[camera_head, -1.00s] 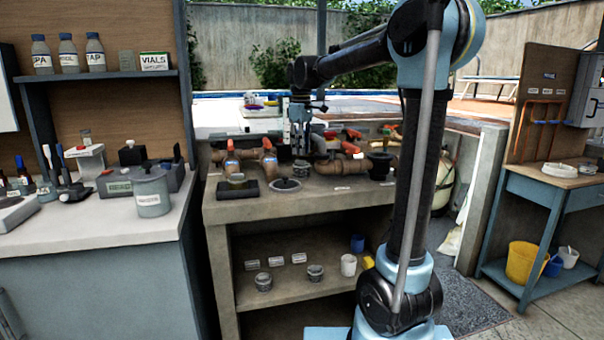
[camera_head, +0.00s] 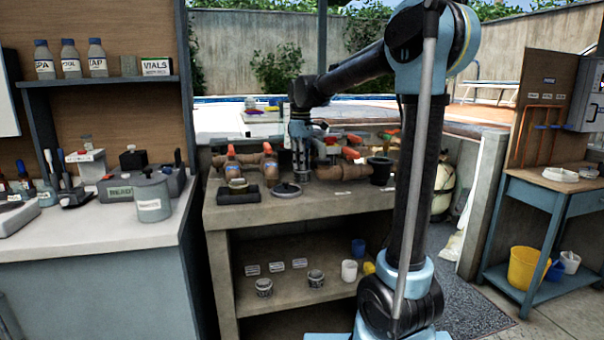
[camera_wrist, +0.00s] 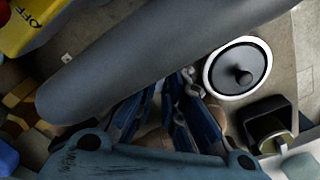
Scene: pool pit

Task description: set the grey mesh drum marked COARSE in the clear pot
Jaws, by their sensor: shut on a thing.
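My gripper (camera_head: 300,168) points down at the back of the bench, just behind the dark round lid (camera_head: 285,189). In the wrist view its blue fingers (camera_wrist: 166,120) are close together. They are shut on a grey thing that is mostly hidden, apparently the mesh drum; I cannot read its mark. I cannot make out the clear pot, nor tell whether the drum is inside it. The lid (camera_wrist: 238,68), with a black knob and pale rim, lies on the bench beside the fingers. Two other grey drums (camera_head: 264,287) (camera_head: 316,278) stand on the lower shelf.
Brown pipes (camera_head: 342,172) with orange-red handles run close behind and beside my gripper. A black square tray (camera_head: 237,194) is left of the lid. A black pot (camera_head: 380,170) stands to the right. A large grey bar (camera_wrist: 160,65) blocks much of the wrist view. The bench front is clear.

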